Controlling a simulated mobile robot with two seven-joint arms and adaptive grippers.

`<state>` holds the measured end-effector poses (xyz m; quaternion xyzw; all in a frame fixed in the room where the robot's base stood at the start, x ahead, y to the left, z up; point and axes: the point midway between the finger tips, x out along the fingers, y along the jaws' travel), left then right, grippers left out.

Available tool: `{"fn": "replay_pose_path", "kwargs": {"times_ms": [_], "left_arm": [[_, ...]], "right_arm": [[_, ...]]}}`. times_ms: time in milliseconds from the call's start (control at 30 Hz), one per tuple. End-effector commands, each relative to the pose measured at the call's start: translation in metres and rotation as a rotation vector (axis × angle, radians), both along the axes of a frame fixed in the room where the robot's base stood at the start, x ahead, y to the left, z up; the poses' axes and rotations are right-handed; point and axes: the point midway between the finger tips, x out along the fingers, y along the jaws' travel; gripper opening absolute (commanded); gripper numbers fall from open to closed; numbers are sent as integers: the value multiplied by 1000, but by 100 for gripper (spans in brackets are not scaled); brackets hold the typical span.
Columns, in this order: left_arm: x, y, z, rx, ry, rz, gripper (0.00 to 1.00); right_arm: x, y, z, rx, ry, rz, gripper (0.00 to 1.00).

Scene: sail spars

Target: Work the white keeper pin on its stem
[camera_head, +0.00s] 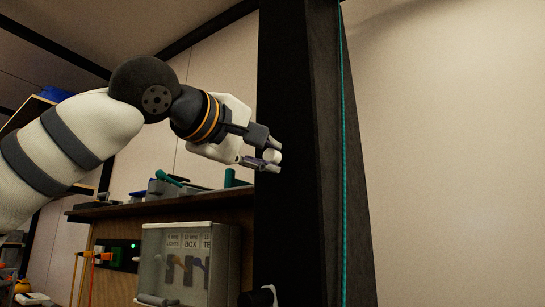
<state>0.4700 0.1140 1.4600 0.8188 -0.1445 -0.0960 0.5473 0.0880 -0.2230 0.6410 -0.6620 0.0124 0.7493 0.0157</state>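The white keeper pin (272,156) shows as a small rounded white piece beside the dark upright spar (295,110). My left gripper (270,155) comes in from the left, and its two fingers lie above and below the white piece. The fingers appear closed around it. The stem is hidden behind the fingers, or too dark to make out against the spar. My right gripper is not in view.
A teal line (344,150) runs down the spar's right side. A shelf (125,209) with tools stands behind on the left. A clear-fronted box (190,262) sits below it. A small white knob (269,294) juts near the spar's lower left. The wall at right is bare.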

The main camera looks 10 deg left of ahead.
Motion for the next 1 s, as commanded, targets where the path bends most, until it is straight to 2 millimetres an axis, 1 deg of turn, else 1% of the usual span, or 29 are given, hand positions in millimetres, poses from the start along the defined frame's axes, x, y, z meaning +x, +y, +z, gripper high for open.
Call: {"fn": "replay_pose_path", "kwargs": {"times_ms": [33, 67, 367, 1000], "left_arm": [[0, 0, 0, 0, 1, 0, 3], [0, 0, 0, 0, 1, 0, 0], [2, 0, -1, 1, 2, 1, 0], [14, -5, -1, 1, 3, 0, 0]], "right_arm": [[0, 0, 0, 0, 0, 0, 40], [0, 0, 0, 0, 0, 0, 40], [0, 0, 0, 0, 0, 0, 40], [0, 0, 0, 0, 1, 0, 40]]}}
